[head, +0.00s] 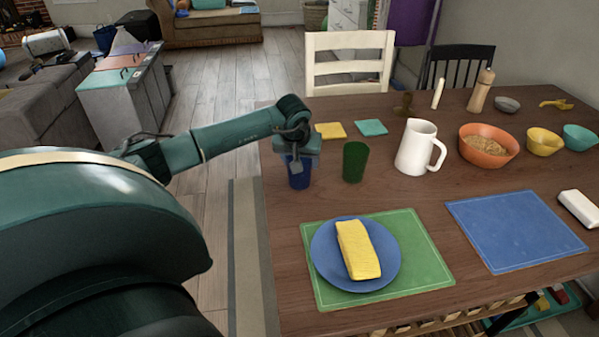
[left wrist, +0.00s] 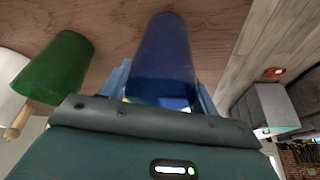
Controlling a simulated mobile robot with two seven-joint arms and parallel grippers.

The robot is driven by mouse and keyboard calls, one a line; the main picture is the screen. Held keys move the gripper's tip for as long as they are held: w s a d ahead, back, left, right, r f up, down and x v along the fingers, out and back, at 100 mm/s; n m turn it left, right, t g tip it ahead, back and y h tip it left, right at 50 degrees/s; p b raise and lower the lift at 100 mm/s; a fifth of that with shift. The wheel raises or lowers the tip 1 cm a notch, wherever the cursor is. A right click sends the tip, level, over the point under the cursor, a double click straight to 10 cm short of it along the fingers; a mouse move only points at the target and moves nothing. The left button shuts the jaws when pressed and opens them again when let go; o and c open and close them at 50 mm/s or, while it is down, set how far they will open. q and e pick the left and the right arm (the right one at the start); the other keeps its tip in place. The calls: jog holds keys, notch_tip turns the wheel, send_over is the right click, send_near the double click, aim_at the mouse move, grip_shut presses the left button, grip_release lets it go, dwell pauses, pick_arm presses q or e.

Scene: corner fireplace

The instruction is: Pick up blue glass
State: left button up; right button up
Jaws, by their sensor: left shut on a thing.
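The blue glass (head: 299,175) stands upright near the left edge of the brown table (head: 440,190). My left gripper (head: 299,160) reaches in from the left and is shut on the blue glass near its rim. In the left wrist view the blue glass (left wrist: 163,60) sits between the fingers of my left gripper (left wrist: 163,95). I cannot tell whether its base touches the table. A green glass (head: 355,161) stands upright to its right, apart from it; it also shows in the left wrist view (left wrist: 55,68). My right gripper is not in view.
A white pitcher (head: 416,147) stands right of the green glass. Yellow (head: 330,131) and teal (head: 371,127) coasters lie behind. A blue plate (head: 325,262) with a yellow block (head: 358,250) is in front, on a green mat (head: 420,262). Table space between glasses and plate is clear.

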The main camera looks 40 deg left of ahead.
pick_arm(q)
jog(key=c, duration=0.4)
jog(key=shift+o, duration=0.2)
jog(key=shift+r, duration=0.1)
